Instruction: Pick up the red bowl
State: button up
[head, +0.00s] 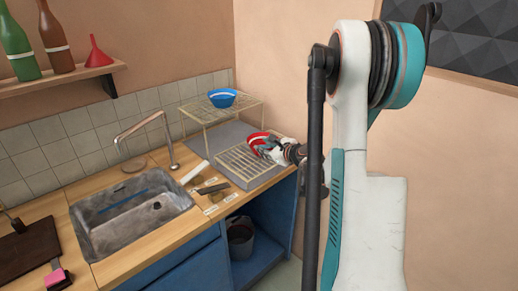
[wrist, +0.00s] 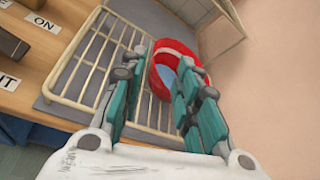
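The red bowl (head: 256,138) with a white band rests on the lower wire dish rack (head: 236,163), right of the sink. In the wrist view the red bowl (wrist: 166,46) appears tilted, with its pale blue inside partly visible. My gripper (head: 267,149) is at the bowl's right side in the head view and hides part of it. In the wrist view my gripper (wrist: 155,70) has its two teal fingers spread apart. The right finger overlaps the bowl's near right part; the left finger is apart from it. Contact cannot be told.
A blue bowl (head: 222,97) stands on a raised wire shelf (head: 236,109) behind the rack. The sink (head: 130,210) and faucet (head: 147,125) lie left. Small dark items and labels (head: 211,210) lie between. The wall is close on the right.

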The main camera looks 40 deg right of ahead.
jog(key=b+x, duration=0.1)
jog(key=x, duration=0.4)
jog(key=shift+w+f, duration=0.1)
jog(key=shift+w, duration=0.05)
jog(key=b+x, duration=0.1)
jog(key=x, duration=0.1)
jog(key=b+x, duration=0.1)
jog(key=x, duration=0.2)
jog(key=shift+a+f, duration=0.2)
jog(key=shift+r, duration=0.15)
grip_shut()
